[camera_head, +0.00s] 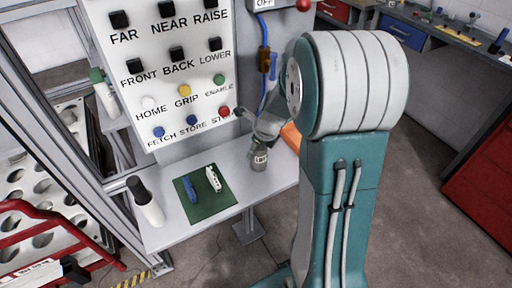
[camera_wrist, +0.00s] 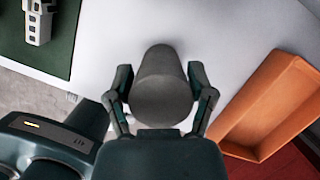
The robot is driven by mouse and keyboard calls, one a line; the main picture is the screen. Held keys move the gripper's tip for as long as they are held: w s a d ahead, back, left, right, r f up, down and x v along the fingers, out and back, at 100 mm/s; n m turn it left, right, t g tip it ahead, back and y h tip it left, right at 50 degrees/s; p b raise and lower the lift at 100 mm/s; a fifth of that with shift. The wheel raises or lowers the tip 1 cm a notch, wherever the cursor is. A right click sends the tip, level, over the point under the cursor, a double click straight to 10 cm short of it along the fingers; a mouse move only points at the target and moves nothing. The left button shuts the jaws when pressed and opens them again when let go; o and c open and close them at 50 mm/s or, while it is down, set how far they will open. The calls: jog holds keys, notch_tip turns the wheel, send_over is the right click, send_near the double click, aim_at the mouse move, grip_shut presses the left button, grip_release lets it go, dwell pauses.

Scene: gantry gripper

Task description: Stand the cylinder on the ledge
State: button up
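The grey cylinder (camera_head: 259,159) with a pale label stands about upright over the pale ledge (camera_head: 240,182), to the right of the green mat. I cannot tell whether its base touches the ledge. In the wrist view the cylinder (camera_wrist: 163,90) lies between both fingers of my gripper (camera_wrist: 161,76), which press close against its sides. My gripper (camera_head: 264,128) reaches down from above in the head view, partly hidden by my own arm.
A green mat (camera_head: 222,205) holds a blue item (camera_head: 190,188) and a white item (camera_head: 213,179). A white bottle with a dark cap (camera_head: 148,207) stands left. An orange tray (camera_wrist: 244,130) lies right of the cylinder. A button panel (camera_head: 165,95) rises behind.

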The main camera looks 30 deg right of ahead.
jog(key=shift+o, duration=1.3)
jog(key=shift+d, duration=0.2)
jog(key=shift+d, duration=0.1)
jog(key=shift+r, duration=0.1)
jog(key=v, duration=1.1)
jog(key=s+a+r+n, duration=0.2)
jog(key=s+a+n, duration=0.2)
jog(key=n, duration=0.6)
jog(key=s+a+r+n+t+h, duration=0.1)
jog(key=s+a+r+n, duration=0.2)
jog(key=n, duration=0.7)
jog(key=s+a+r+n+t, duration=0.1)
jog(key=s+a+r+n, duration=0.1)
jog(key=s+a+n, duration=0.4)
jog(key=shift+s+a+r+n+h, duration=0.15)
jog(key=shift+s+r+n+h, duration=0.2)
jog(key=shift+s+n, duration=1.8)
